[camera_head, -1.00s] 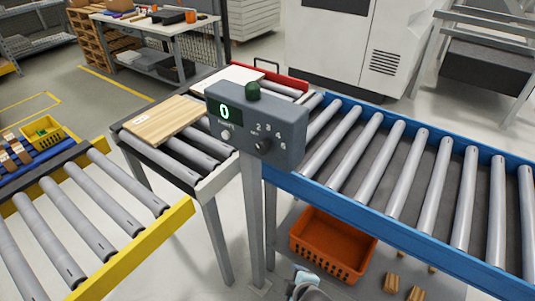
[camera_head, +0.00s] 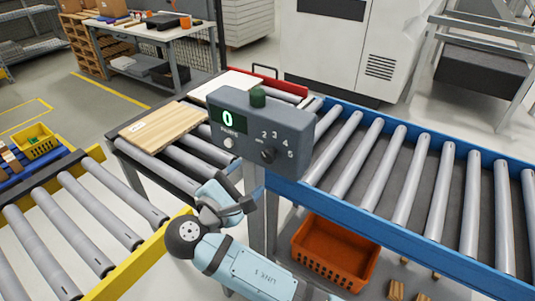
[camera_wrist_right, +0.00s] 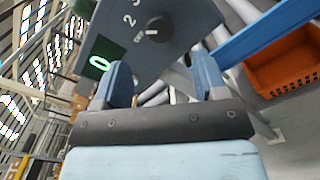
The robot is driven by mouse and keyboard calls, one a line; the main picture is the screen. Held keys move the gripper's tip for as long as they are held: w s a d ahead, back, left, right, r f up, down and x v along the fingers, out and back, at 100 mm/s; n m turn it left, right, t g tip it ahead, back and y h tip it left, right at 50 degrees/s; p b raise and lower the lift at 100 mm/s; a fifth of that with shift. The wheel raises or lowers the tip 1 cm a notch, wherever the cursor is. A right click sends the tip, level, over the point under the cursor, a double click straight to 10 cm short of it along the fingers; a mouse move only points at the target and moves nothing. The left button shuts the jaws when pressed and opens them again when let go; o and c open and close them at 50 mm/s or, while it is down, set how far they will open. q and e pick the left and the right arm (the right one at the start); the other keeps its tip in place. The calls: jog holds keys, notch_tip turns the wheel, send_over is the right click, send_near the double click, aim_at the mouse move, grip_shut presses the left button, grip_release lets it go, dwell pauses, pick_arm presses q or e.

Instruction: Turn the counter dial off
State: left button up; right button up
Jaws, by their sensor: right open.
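A grey counter box (camera_head: 295,135) stands on a post, with a green display reading 0 (camera_head: 227,117). Its dark round dial (camera_head: 268,156) is at the lower right of its face, with numbers around it. The dial also shows at the top of the right wrist view (camera_wrist_right: 158,28), with a small mark near its left side; its exact setting is hard to tell. My right gripper (camera_head: 238,199) is below the box, apart from it. In the wrist view its two blue fingers (camera_wrist_right: 160,62) are spread and empty, with the dial beyond the gap. My left gripper is not in view.
A green button (camera_head: 257,97) tops the box, and a small pale button (camera_head: 228,143) is below the display. A wooden board (camera_head: 165,126) lies on rollers behind. A blue-railed conveyor (camera_head: 400,180) runs right, with an orange crate (camera_head: 335,250) under it.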

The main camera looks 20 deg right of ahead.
aim_at(266, 158)
jog(key=p+x, duration=0.1)
jog(key=x, duration=0.8)
jog(key=c, duration=0.9)
